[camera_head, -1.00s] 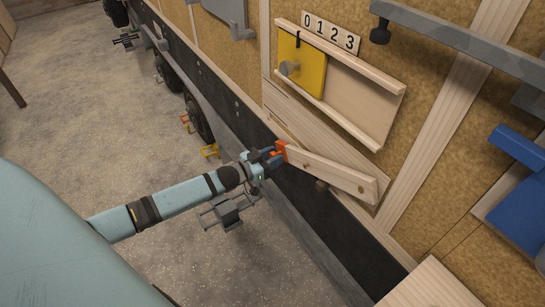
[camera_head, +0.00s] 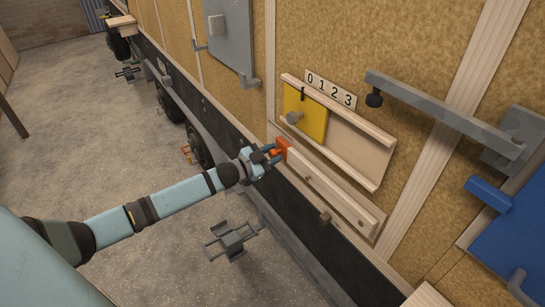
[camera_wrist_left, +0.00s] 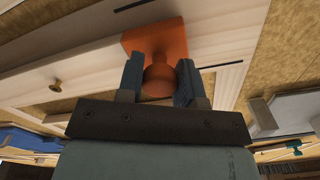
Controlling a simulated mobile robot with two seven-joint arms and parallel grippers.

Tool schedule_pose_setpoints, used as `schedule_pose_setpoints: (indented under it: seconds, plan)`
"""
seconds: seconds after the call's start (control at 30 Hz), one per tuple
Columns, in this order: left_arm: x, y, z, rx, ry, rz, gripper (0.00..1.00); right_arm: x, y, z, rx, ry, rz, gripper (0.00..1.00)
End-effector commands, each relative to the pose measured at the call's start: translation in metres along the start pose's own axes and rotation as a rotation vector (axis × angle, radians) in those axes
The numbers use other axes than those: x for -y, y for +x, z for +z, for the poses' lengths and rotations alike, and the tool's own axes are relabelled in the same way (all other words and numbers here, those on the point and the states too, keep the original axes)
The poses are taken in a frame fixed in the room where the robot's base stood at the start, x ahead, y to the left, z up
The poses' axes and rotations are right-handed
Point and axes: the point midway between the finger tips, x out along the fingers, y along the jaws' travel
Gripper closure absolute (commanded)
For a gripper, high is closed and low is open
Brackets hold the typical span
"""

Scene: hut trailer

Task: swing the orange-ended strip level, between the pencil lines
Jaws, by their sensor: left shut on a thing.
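The pale wooden strip (camera_head: 325,186) lies along a pale backing board (camera_head: 268,133) on the wall, under the yellow slider panel. Its orange end (camera_head: 282,148) is at the left, a screw near its right end. My left gripper (camera_head: 275,153) is at the orange end. In the left wrist view, its two blue fingers (camera_wrist_left: 158,85) are shut around the orange knob on the orange end (camera_wrist_left: 150,38). One dark pencil line (camera_wrist_left: 222,65) shows right of the orange end, another (camera_wrist_left: 134,5) above it. The orange end appears between them; exact levelness is hard to judge. My right gripper is out of view.
Above the strip is a yellow panel (camera_head: 304,112) with a knob, between wooden rails, under a 0-to-3 number plate (camera_head: 330,89). A grey bar (camera_head: 445,112) and blue piece (camera_head: 487,194) are to the right. The floor at left is mostly open.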

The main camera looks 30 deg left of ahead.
Motion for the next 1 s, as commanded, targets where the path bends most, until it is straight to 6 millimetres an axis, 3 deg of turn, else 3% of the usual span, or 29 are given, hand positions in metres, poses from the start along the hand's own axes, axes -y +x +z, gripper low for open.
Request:
schedule_pose_setpoints:
  seconds: [0.13,0.17,0.27,0.67,1.0]
  plan:
    - [0.0,0.0,0.0,-0.002,0.0,-0.001,1.0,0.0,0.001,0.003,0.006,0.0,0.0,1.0]
    - [0.0,0.0,0.0,-0.002,0.0,-0.001,0.64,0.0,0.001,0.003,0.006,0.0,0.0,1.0]
    - [0.0,0.0,0.0,-0.002,0.0,0.0,0.42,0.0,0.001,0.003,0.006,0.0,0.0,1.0]
    - [-0.001,-0.008,0.002,0.0,-0.001,0.0,0.42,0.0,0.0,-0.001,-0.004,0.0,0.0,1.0]
    - [-0.002,-0.072,0.003,0.002,-0.002,0.001,0.42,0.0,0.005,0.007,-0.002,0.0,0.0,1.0]
